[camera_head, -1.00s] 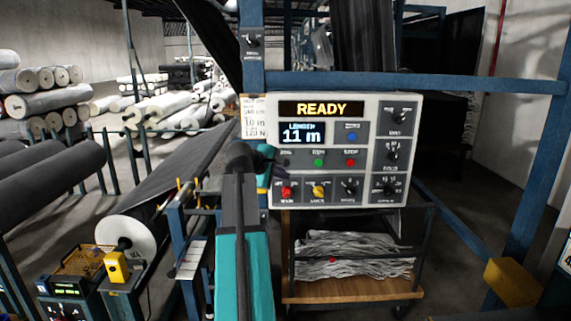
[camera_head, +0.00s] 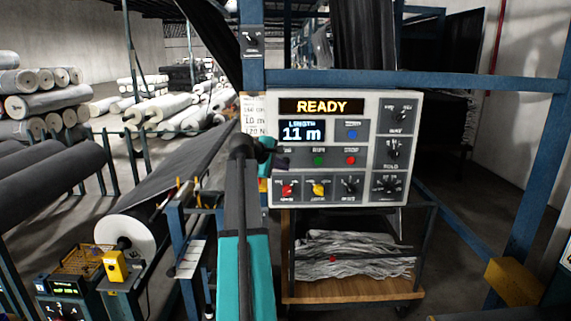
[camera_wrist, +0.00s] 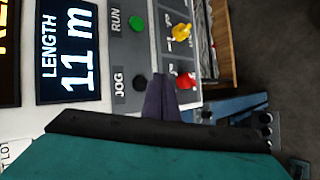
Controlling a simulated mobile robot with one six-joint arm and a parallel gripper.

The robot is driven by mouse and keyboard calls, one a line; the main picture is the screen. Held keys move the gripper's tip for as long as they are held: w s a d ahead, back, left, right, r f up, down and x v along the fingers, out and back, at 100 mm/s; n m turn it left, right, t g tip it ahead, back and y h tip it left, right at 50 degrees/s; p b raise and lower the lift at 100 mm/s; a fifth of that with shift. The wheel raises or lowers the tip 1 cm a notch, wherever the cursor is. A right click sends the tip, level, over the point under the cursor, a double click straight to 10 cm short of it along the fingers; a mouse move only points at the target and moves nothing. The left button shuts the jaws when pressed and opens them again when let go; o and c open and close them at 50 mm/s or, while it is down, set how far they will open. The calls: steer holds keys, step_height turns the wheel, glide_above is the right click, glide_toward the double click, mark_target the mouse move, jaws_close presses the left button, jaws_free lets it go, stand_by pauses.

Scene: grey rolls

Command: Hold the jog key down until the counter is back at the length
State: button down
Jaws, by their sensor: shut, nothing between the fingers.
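The control panel (camera_head: 380,101) faces me, with a lit READY sign (camera_head: 322,107). Its LENGTH counter (camera_head: 302,131) reads 11 m, and the counter shows large in the wrist view (camera_wrist: 68,52). The black jog key (camera_wrist: 139,82) sits beside its JOG label in the wrist view, just left of my fingertips. My gripper (camera_wrist: 160,84) is shut and empty, its dark fingertips close to the panel face. In the head view my gripper (camera_head: 281,161) covers the jog key's place. I cannot tell whether the tips touch the panel.
A green RUN button (camera_wrist: 137,23) is beside the jog key. A red button (camera_head: 350,160), a blue one (camera_head: 352,134) and a lower row with red (camera_head: 287,190) and yellow (camera_head: 319,190) controls are nearby. A blue frame bar (camera_head: 470,84) crosses behind. A paper card (camera_head: 254,118) hangs at the panel's left.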

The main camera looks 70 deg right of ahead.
steer(key=shift+w+d, duration=0.3)
steer(key=shift+d, duration=0.4)
steer(key=shift+w+d, duration=0.25)
steer(key=shift+d, duration=0.45)
steer(key=shift+w+d, duration=0.2)
steer(key=shift+d, duration=0.6)
stand_by(2.2)
steer(key=shift+a+p, duration=0.2)
steer(key=shift+p, duration=0.1)
stand_by(2.6)
steer(key=shift+s+a, duration=0.3)
steer(key=shift+a, duration=0.3)
